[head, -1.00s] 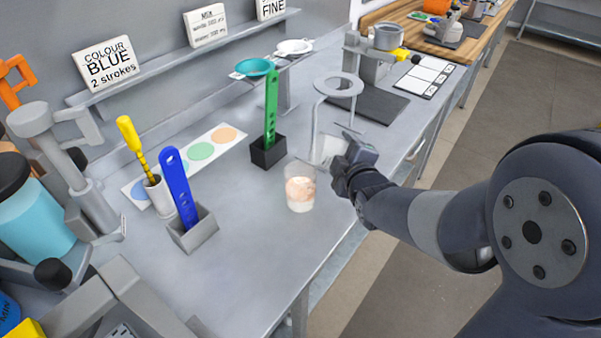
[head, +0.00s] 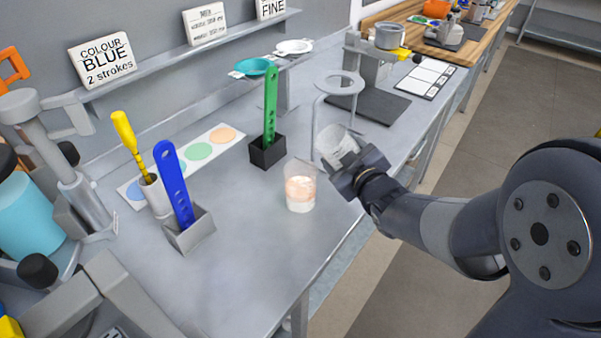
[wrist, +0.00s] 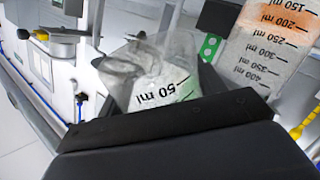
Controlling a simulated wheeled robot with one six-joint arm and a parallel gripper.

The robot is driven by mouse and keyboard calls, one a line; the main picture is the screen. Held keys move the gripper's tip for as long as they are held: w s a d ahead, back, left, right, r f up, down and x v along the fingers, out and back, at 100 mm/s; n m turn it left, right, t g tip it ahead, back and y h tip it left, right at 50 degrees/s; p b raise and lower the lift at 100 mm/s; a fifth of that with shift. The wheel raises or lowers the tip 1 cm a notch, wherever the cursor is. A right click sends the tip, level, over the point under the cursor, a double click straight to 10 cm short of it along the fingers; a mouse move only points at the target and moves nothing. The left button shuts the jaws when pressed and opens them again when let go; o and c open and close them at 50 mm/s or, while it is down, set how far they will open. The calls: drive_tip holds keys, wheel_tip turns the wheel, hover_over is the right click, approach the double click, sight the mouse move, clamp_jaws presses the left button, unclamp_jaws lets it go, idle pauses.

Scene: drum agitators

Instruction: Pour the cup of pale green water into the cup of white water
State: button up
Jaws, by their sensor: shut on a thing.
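My gripper (head: 354,170) is shut on a clear cup (head: 339,145), held tilted above the table's right edge. In the wrist view this held cup (wrist: 150,78) lies tipped between the fingers, with an upside-down 50 ml mark and a faint pale green tint; its liquid level is hard to tell. A clear cup (head: 300,200) with whitish contents and an orange band stands upright on the table, left of the held cup and apart from it. It also shows in the wrist view (wrist: 262,60) at the upper right.
A grey ring stand (head: 341,84) stands just behind the held cup. A black holder with a green strip (head: 270,105), a grey holder with a blue strip (head: 175,185) and a yellow-handled tool (head: 128,135) stand to the left. The table front is clear.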

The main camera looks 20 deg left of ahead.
drive_tip(key=f+b, duration=0.1)
drive_tip(key=f, duration=0.1)
drive_tip(key=d+f+m+b, duration=0.1)
drive_tip(key=f+b, duration=0.1)
drive_tip(key=f+m+b, duration=0.1)
drive_tip(key=f+b, duration=0.1)
drive_tip(key=shift+w+d+f+y, duration=0.1)
drive_tip(key=shift+w+d+y, duration=0.1)
drive_tip(key=shift+w+y, duration=0.15)
drive_tip(key=shift+w+d+f+m+t+y+b, duration=0.1)
drive_tip(key=shift+d+f+m+t+y+b, duration=0.3)
drive_tip(key=shift+m+b, duration=0.55)
drive_tip(key=shift+d+r+m+p, duration=0.1)
drive_tip(key=shift+r+m+p, duration=0.2)
drive_tip(key=shift+m, duration=0.15)
drive_tip(key=shift+w+d+r+m, duration=0.1)
drive_tip(key=shift+d+r+m, duration=0.15)
drive_tip(key=shift+m, duration=0.45)
